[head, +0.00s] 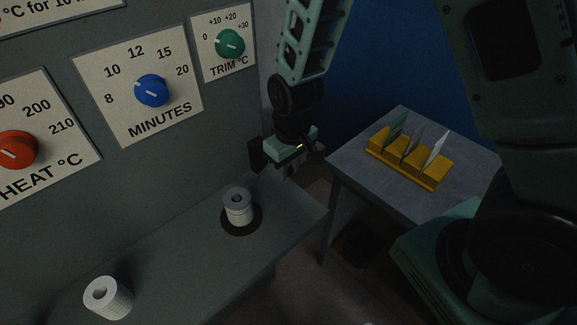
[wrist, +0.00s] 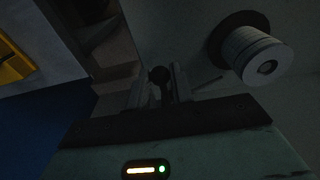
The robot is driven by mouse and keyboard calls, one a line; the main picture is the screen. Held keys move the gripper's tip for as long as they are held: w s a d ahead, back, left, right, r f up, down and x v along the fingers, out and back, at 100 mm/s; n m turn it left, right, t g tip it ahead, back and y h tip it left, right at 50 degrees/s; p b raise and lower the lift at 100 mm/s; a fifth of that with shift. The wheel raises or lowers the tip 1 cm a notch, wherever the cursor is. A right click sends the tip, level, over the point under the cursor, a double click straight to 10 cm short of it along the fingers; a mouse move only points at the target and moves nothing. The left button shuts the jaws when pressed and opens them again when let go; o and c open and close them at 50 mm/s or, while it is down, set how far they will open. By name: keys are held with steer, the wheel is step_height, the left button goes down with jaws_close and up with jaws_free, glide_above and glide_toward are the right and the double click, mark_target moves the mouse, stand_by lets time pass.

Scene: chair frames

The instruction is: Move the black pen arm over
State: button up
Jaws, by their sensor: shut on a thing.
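My gripper (head: 291,168) hangs beside the end of the grey panel, above the shelf's far right end. In the wrist view, its two fingers (wrist: 160,88) are closed on a dark, round-ended piece (wrist: 159,74), which looks like the black pen arm's knob. The fingers and shadow hide most of the pen arm, so its length and direction cannot be told.
A second white roll (head: 108,298) stands at the shelf's near left. The panel carries red (head: 18,150), blue (head: 151,90) and green (head: 230,44) knobs. A grey table (head: 375,180) at right holds a yellow rack (head: 402,168) with several cards. A floor gap separates shelf and table.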

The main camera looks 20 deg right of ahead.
steer(key=shift+w+a+r+p, duration=0.1)
steer(key=shift+w+r+p, duration=0.05)
steer(key=shift+r+p, duration=0.45)
steer(key=shift+w+r+p, duration=0.15)
steer(key=shift+r+p, duration=0.25)
steer(key=shift+r, duration=0.45)
steer(key=shift+w+a+r+p, duration=0.1)
steer(key=shift+w+r+p, duration=0.2)
steer(key=shift+r+p, duration=0.25)
steer(key=shift+w+a+r+p, duration=0.1)
steer(key=shift+w+r+p, duration=0.15)
steer(key=shift+r+p, duration=0.25)
steer(key=shift+r, duration=0.1)
steer(key=shift+w+a+r+p, duration=0.1)
steer(key=shift+w+r+p, duration=0.2)
steer(key=shift+r+p, duration=0.1)
steer(key=shift+w+a+r+p, duration=0.15)
steer(key=shift+w+r+p, duration=0.35)
steer(key=shift+w+r, duration=0.05)
